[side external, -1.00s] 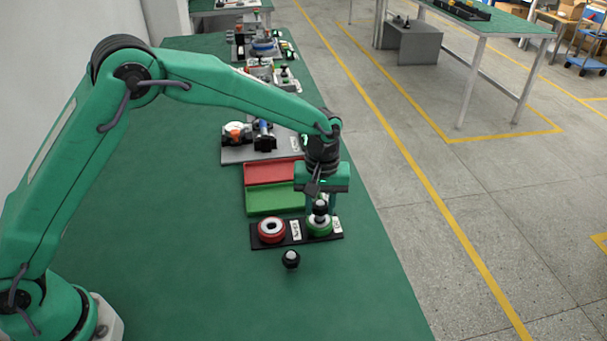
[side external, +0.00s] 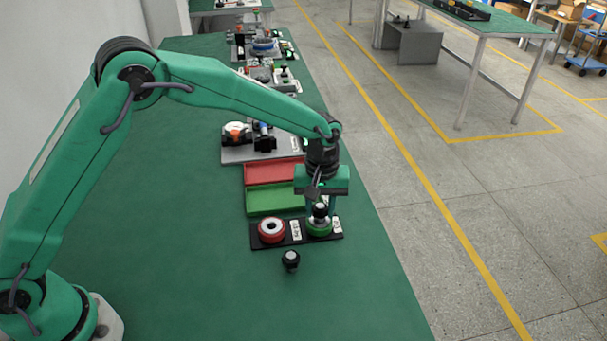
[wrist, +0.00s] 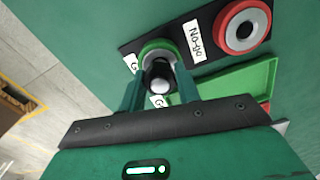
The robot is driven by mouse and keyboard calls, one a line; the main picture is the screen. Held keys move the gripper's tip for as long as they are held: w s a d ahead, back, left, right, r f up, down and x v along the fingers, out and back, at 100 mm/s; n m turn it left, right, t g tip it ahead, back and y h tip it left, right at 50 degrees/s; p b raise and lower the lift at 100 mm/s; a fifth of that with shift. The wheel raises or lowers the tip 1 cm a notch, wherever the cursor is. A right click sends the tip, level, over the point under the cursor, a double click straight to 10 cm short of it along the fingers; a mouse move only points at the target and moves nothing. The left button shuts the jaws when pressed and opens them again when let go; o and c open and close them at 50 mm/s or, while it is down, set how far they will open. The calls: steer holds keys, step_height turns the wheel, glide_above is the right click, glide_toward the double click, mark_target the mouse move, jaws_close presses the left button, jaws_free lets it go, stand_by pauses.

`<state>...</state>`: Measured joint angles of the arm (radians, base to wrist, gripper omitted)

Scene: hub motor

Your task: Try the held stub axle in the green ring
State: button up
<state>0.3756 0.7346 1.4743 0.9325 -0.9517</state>
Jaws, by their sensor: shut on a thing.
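The green ring (side external: 319,228) sits at the right end of a black gauge plate (side external: 296,240), and the red ring (side external: 271,230) at its left end. My gripper (side external: 319,208) is shut on the stub axle (side external: 320,211), a dark piece with a light end, directly over the green ring. In the wrist view the axle (wrist: 159,78) is between my fingers, in front of the green ring (wrist: 152,49). How deep its lower end sits in the ring is hidden. A second stub axle (side external: 291,260) stands on the table in front of the plate.
Behind the plate are a green tray (side external: 266,199) and a red tray (side external: 258,174). Farther back is a grey board with motor parts (side external: 238,153). A "No-go" label (wrist: 195,39) lies beside the red ring. The table's left side is clear.

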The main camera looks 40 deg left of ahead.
mark_target(320, 206)
steer(key=shift+f, duration=0.55)
stand_by(1.3)
steer(key=o, duration=1.6)
steer(key=shift+c, duration=0.2)
steer(key=shift+r, duration=0.15)
steer(key=shift+r, duration=3.4)
steer(key=c, duration=0.4)
